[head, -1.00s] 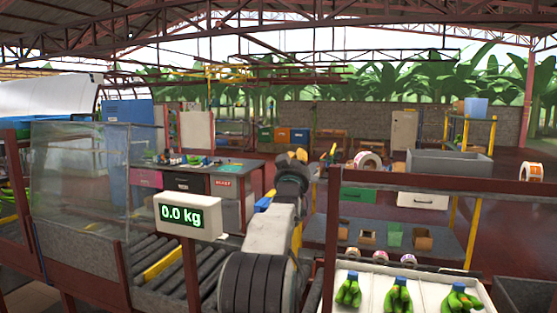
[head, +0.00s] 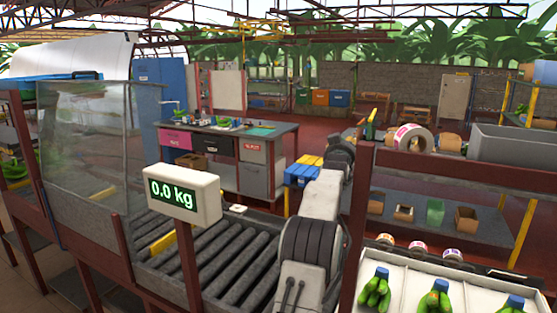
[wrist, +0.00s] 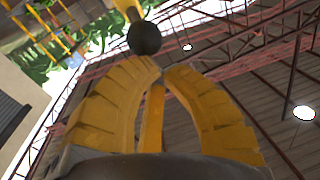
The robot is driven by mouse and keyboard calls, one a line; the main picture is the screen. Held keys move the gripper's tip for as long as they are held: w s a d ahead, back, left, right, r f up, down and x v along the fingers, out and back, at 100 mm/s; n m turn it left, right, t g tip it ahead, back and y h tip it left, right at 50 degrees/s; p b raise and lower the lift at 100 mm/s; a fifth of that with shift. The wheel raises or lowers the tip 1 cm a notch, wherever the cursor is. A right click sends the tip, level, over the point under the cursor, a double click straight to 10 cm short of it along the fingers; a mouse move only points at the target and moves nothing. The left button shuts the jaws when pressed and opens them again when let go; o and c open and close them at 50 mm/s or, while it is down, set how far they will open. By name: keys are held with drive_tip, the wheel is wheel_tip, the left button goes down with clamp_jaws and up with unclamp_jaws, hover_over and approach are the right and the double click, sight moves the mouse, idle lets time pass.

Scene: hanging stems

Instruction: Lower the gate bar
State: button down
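In the wrist view, a yellow bar (wrist: 127,9) ends in a black ball (wrist: 145,38). It may be the gate bar, but I cannot be sure. The ball is just beyond my gripper's fingertips (wrist: 161,70), and I cannot tell whether they touch it. A short yellow bar (head: 163,243) lies across the roller conveyor (head: 215,262).
A scale display (head: 182,193) reading 0.0 kg stands in front of the rollers. A clear panel (head: 85,150) is at left. A red-brown post (head: 356,225) and a white tray (head: 410,293) with banana bunches are at right. A work table (head: 225,135) stands behind.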

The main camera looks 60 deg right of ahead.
drive_tip(key=shift+d+f, duration=0.3)
drive_tip(key=shift+d, duration=0.1)
drive_tip(key=shift+a, duration=0.15)
drive_tip(key=s+a, duration=0.1)
drive_tip(key=a, duration=0.9)
drive_tip(key=shift+s+a, duration=0.35)
drive_tip(key=shift+s, duration=0.05)
drive_tip(key=c, duration=1.9)
unclamp_jaws()
drive_tip(key=shift+a, duration=0.35)
clamp_jaws()
drive_tip(key=shift+w+a+f, duration=0.1)
